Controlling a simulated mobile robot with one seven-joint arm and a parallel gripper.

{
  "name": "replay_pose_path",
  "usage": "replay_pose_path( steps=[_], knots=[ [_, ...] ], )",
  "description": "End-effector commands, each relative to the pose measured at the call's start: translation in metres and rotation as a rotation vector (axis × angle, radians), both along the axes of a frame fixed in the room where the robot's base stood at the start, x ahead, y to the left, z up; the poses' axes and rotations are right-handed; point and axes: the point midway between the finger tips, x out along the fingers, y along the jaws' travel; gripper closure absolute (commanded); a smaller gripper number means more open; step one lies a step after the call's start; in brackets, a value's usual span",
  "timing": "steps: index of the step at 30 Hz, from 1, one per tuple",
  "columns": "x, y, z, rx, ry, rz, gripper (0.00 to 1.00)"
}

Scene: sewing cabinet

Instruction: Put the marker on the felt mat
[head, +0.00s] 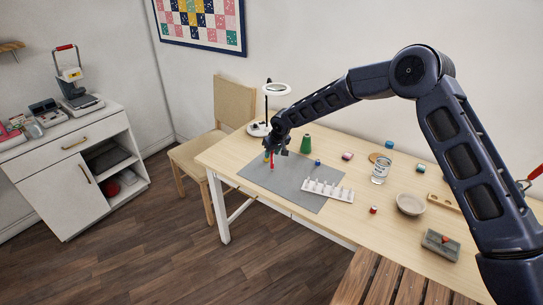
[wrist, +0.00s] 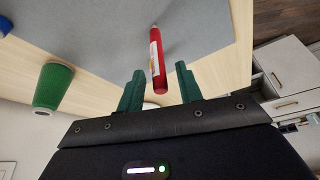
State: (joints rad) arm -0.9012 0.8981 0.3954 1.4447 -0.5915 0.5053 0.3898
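The red marker (head: 272,163) with a pale label is upright below my gripper (head: 277,148) in the head view. In the wrist view the marker (wrist: 157,60) lies between the two green fingers of my gripper (wrist: 160,78), with a visible gap on each side, so the gripper is open around it. Its far end meets the grey felt mat (head: 300,184) near the mat's edge; the mat also fills the top of the wrist view (wrist: 90,30). I cannot tell how firmly the marker rests there.
A green thread cone (head: 306,145) and a small blue spool (head: 318,162) stand near the mat. A white peg rack (head: 328,191) overlaps the mat's right side. A lamp (head: 262,128) stands behind my gripper. A glass (head: 380,170) and bowl (head: 410,204) stand further right. The mat's front is clear.

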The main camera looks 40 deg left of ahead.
Motion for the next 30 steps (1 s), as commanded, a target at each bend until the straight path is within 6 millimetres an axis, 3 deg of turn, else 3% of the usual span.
replay_pose_path(
  steps=[6,15,30],
  knots=[
    [-0.006,-0.014,0.04,0.002,-0.002,0.001,0.64],
    [-0.012,-0.03,0.08,0.001,-0.001,-0.001,0.64],
    [-0.01,-0.038,0.094,0.001,-0.004,-0.006,0.64]
  ],
)
